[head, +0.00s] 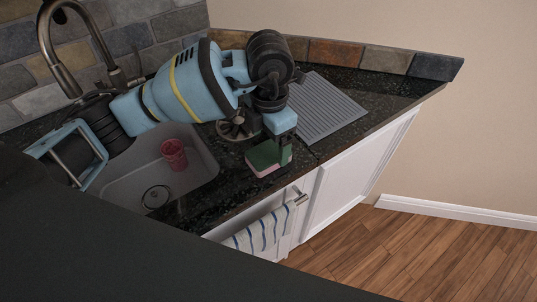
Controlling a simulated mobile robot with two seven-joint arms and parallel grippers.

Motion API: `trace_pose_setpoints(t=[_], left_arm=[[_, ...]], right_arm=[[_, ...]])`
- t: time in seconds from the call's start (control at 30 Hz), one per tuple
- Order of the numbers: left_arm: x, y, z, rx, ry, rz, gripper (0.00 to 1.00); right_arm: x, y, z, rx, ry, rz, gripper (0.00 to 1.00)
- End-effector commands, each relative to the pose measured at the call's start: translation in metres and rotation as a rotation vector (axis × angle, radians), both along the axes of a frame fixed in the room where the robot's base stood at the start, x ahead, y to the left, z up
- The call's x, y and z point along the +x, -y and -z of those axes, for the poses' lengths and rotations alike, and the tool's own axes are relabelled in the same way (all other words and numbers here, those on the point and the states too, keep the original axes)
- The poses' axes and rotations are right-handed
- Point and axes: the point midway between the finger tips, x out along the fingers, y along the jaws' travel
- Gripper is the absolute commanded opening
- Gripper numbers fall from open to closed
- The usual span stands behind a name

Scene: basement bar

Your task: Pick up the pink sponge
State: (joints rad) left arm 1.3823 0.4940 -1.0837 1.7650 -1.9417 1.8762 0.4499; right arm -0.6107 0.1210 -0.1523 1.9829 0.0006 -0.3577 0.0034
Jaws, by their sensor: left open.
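The sponge (263,160) lies on the dark counter near its front edge, right of the sink. It has a dark green top and a pink lower layer showing at its front side. My left gripper (284,153) points down at the sponge's right end, with its dark fingers over or beside the green top. The gripper is open. Its fingers hide part of the sponge, and I cannot tell whether they touch it. My right gripper is not in view.
A red cup (174,154) stands in the grey sink (205,165), left of the sponge. A ridged grey mat (325,108) lies on the counter to the right. A striped towel (262,231) hangs below the counter edge. A curved faucet (48,48) rises at the back left.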

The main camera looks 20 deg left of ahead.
Motion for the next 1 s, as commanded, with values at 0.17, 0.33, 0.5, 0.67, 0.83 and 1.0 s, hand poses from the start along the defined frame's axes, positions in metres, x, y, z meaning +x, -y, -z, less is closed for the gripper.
trace_pose_setpoints(t=[0.17, 0.33, 0.5, 0.67, 0.83, 1.0], left_arm=[[0.002, -0.003, 0.025, 0.002, -0.004, -0.002, 0.85], [0.002, -0.002, 0.043, 0.0, -0.002, 0.001, 0.85], [0.003, -0.002, 0.044, 0.001, -0.001, 0.001, 0.85], [0.003, -0.002, 0.044, 0.001, -0.001, 0.001, 0.7], [0.003, -0.002, 0.044, 0.001, -0.001, 0.001, 0.48], [0.003, -0.002, 0.044, 0.001, -0.001, 0.001, 0.37]], right_arm=[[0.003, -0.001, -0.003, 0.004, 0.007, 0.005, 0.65], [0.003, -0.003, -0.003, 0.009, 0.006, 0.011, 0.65], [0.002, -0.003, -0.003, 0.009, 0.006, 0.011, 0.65], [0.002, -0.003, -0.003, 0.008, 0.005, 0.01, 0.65], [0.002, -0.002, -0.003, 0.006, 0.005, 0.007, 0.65], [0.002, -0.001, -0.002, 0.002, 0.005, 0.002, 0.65]])
